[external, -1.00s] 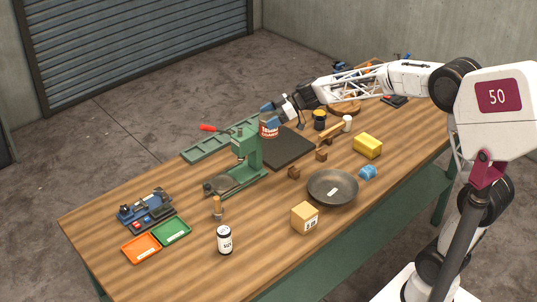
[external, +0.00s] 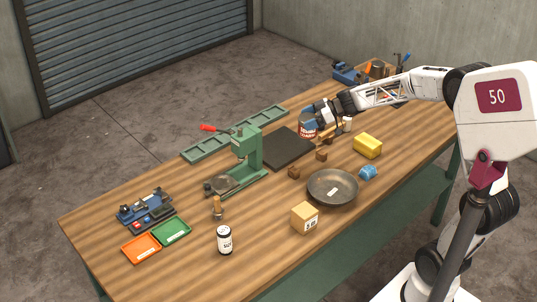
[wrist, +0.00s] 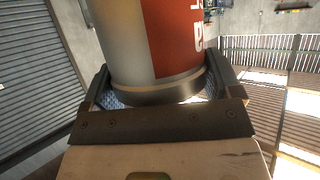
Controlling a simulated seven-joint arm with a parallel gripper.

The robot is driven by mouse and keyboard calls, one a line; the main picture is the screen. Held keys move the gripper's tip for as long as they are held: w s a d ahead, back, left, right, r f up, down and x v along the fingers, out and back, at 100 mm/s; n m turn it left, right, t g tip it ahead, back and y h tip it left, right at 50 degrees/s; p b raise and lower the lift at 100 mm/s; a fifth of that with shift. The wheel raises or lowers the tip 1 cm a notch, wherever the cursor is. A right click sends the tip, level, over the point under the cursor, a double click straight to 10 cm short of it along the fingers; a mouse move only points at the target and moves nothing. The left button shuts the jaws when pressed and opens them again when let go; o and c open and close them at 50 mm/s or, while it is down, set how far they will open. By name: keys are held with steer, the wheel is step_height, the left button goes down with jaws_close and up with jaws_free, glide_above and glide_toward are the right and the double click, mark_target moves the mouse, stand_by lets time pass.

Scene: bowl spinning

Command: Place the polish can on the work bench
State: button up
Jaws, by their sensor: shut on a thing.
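The polish can (external: 308,131), red and white, is held by my gripper (external: 309,117) beyond the middle of the work bench (external: 130,205). In the wrist view the can (wrist: 155,45) fills the space between my gripper's two dark fingers (wrist: 165,95), its red and pale side showing. The fingers are shut on it. In the external view the can appears by the right corner of the black mat (external: 278,148). I cannot tell how high its base is above the wood.
Wooden blocks (external: 294,172), a dark pan (external: 333,188), a yellow box (external: 367,146) and a blue item (external: 368,172) lie nearby. A white cup (external: 347,124) stands close right of my gripper. The green press (external: 247,155) is to the left.

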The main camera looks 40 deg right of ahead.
step_height(320, 180, down, 10)
steer(key=shift+r, duration=0.15)
steer(key=shift+w, duration=0.1)
stand_by(0.3)
steer(key=w+f, duration=0.1)
steer(key=w, duration=1.4)
steer(key=shift+d+f, duration=0.2)
steer(key=shift+d, duration=0.25)
steer(key=shift+w+f, duration=0.2)
steer(key=shift+f, duration=0.7)
steer(key=shift+w+f, duration=0.2)
steer(key=shift+f, duration=0.65)
steer(key=shift+f, duration=0.15)
